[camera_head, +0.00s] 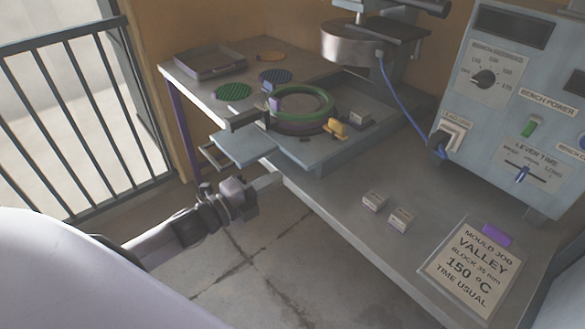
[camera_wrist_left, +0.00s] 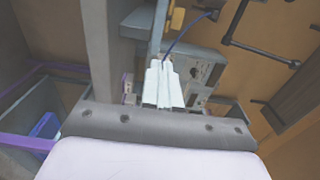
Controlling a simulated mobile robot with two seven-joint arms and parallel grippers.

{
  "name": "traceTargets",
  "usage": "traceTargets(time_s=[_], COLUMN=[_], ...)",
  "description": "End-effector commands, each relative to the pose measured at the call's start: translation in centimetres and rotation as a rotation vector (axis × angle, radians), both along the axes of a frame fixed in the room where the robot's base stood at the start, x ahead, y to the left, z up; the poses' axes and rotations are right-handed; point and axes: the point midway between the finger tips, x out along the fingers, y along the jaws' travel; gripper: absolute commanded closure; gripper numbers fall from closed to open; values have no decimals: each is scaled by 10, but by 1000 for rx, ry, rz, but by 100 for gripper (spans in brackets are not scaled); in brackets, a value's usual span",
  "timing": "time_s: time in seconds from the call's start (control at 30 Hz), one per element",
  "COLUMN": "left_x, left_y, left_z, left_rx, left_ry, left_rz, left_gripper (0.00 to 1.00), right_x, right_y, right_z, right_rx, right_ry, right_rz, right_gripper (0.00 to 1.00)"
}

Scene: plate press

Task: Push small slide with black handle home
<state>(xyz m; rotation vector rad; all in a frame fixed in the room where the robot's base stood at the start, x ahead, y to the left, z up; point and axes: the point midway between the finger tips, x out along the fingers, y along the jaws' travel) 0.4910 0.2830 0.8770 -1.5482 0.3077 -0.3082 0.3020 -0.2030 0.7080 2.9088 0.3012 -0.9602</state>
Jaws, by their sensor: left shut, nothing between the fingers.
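A pale blue flat slide (camera_head: 243,148) sticks out past the left edge of the press base, with a dark bar handle (camera_head: 214,158) at its outer end. A black block-shaped bar (camera_head: 248,119) sits just above it, beside the green ring (camera_head: 325,101). I cannot tell for certain which of these is the small slide's black handle. My left gripper (camera_head: 275,181) is below and to the right of the slide, apart from it, near the bench's front edge. Its pale fingers (camera_wrist_left: 163,84) are together with nothing between them. My right gripper is not in view.
The heated press head (camera_head: 355,43) hangs above the back of the base. A control box (camera_head: 510,100) stands at the right. The floor left of the bench is clear.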

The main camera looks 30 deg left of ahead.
Motion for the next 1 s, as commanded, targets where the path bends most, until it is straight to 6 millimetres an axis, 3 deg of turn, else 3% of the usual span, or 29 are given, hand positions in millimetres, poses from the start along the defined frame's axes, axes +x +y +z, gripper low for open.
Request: traceTargets(time_s=[0.43,1.0], left_x=[49,57], left_y=[-20,-24], left_z=[1,0], left_rx=[-2,-1], left_ry=[-1,0], left_rz=[0,0], left_gripper=[100,100], right_x=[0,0], right_y=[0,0], right_z=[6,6], right_rx=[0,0], right_ry=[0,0], right_rz=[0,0], right_gripper=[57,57])
